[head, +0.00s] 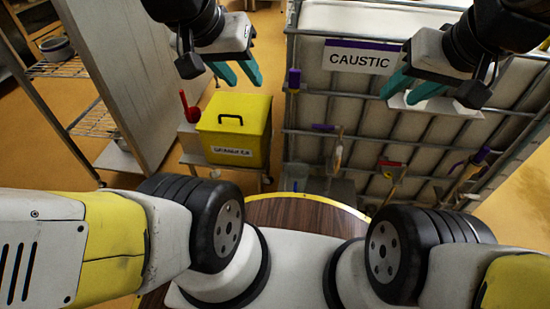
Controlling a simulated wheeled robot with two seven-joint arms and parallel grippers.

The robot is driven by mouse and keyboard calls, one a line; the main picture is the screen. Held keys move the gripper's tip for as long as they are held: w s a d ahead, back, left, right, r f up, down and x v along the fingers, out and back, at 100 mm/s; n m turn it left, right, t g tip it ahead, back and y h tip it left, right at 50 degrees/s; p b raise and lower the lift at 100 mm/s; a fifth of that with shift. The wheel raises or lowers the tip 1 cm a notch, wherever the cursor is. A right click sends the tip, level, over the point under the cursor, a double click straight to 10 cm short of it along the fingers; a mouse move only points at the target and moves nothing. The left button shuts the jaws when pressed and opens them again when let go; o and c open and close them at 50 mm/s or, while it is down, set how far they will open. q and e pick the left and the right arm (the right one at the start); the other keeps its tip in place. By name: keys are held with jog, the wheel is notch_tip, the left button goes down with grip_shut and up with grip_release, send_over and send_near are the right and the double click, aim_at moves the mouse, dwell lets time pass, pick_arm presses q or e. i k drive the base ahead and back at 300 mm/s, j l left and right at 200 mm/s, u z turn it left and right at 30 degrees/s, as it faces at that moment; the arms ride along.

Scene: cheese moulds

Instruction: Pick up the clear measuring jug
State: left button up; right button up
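My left gripper (244,83) hangs at the upper middle, above and in front of a yellow lidded box. Its two teal fingers are apart with nothing between them. My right gripper (399,98) is at the upper right, in front of the caged white tank. Its teal fingers are also apart and appear empty.
The yellow box (235,140) sits on a low trolley (190,152) with a red scoop-like thing (189,108). The caged tank (345,90) with a CAUSTIC sign (359,60) fills the right; brushes hang on it. A wire rack (85,68) holds a pot (57,47) at left.

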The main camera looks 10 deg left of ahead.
aim_at(297, 172)
jog(key=u, duration=0.1)
jog(key=k+j, duration=0.1)
jog(key=j, duration=0.3)
jog(key=k+j, duration=0.1)
jog(key=j, duration=0.25)
jog(key=k+j+z, duration=0.1)
jog(key=j, duration=0.3)
